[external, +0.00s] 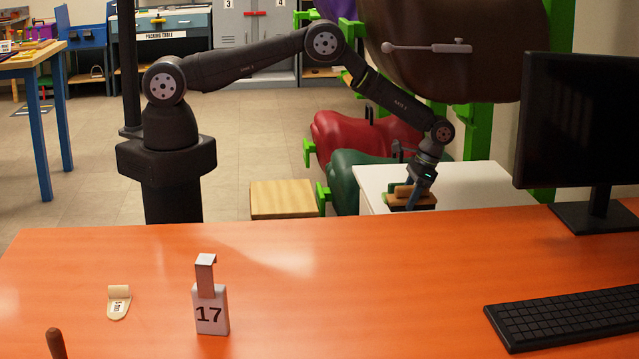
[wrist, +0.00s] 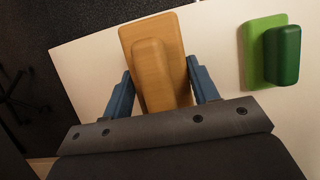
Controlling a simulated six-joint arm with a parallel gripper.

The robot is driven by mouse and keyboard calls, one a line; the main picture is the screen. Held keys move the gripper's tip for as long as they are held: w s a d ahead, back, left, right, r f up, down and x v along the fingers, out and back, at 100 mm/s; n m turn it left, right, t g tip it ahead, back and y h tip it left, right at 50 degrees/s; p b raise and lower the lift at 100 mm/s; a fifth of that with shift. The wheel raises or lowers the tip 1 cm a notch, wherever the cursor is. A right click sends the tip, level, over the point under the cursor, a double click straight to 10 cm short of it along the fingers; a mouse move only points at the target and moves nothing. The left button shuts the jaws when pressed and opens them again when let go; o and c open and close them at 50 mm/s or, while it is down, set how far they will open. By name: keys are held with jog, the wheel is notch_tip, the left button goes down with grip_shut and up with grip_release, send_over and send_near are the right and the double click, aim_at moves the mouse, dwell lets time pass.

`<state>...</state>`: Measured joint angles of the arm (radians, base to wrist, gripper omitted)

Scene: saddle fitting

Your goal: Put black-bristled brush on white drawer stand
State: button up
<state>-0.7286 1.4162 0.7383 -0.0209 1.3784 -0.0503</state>
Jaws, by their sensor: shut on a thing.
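The brush (external: 399,198) has a tan wooden block with a raised grip and a dark underside in the external view. My gripper (external: 411,192) is shut on it. In the wrist view the wooden back of the brush (wrist: 137,38) shows between the blue fingers of my gripper (wrist: 158,68); the bristles are hidden there. The white drawer stand (external: 475,181) is behind the orange table, and its white top (wrist: 88,68) lies under the brush in the wrist view. The brush is over the top near its edge; whether it touches is not clear.
A green brush-like block (wrist: 281,55) lies on the white top, right of the held brush. The orange table (external: 300,270) hides the stand's lower front. A monitor (external: 580,120) stands to the right. Red (external: 365,140) and green saddles are behind the arm.

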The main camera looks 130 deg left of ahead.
jog(key=shift+f, duration=1.95)
jog(key=o, duration=1.1)
jog(key=shift+f, duration=0.15)
jog(key=shift+c, duration=0.2)
jog(key=v, duration=1.2)
